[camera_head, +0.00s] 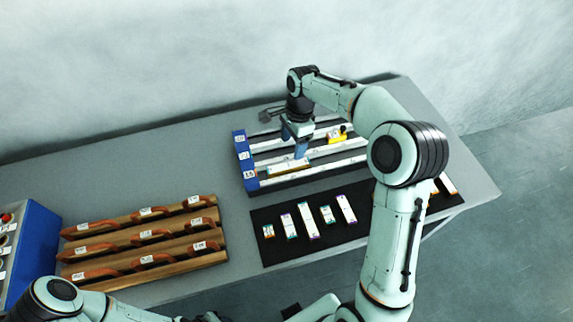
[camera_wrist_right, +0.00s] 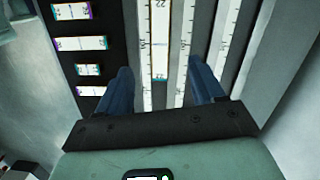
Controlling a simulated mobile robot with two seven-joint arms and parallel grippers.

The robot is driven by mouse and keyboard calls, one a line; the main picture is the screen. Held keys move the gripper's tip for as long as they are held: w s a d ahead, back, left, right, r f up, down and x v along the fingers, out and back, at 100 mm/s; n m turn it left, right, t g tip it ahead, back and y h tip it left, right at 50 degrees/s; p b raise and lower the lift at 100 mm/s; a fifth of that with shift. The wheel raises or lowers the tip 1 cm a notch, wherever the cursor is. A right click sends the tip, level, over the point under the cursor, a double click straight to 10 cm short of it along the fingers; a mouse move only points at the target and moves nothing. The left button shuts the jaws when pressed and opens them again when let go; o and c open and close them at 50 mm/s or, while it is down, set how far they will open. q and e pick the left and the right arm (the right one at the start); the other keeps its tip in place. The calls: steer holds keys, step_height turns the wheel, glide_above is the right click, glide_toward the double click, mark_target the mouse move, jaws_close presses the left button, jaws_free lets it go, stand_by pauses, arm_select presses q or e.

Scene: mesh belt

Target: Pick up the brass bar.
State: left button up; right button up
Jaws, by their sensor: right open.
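A pale bar with brass-coloured edges, which I take for the brass bar (camera_head: 290,169), lies along the front rail of the rack. In the right wrist view the bar (camera_wrist_right: 160,38) has a white numbered face and runs away between my fingers. My right gripper (camera_head: 302,151) is over the rack, above the bar. It is open, with one blue finger on each side of the bar in the wrist view (camera_wrist_right: 160,70); I see no contact. My left arm shows at the lower left, but its gripper is not clearly in view.
The rack's rails end at a blue numbered block (camera_head: 243,160). A yellow piece (camera_head: 338,135) sits on a rail farther back. A black mat (camera_head: 275,252) with several small labelled bars lies in front. A wooden rack with orange handles (camera_head: 145,243) and a blue box (camera_head: 35,255) stand left.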

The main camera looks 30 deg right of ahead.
mark_target(288, 165)
steer(key=f, duration=0.6)
steer(key=a+f, duration=0.1)
steer(key=f, duration=0.2)
steer(key=shift+f, duration=0.1)
jaws_close()
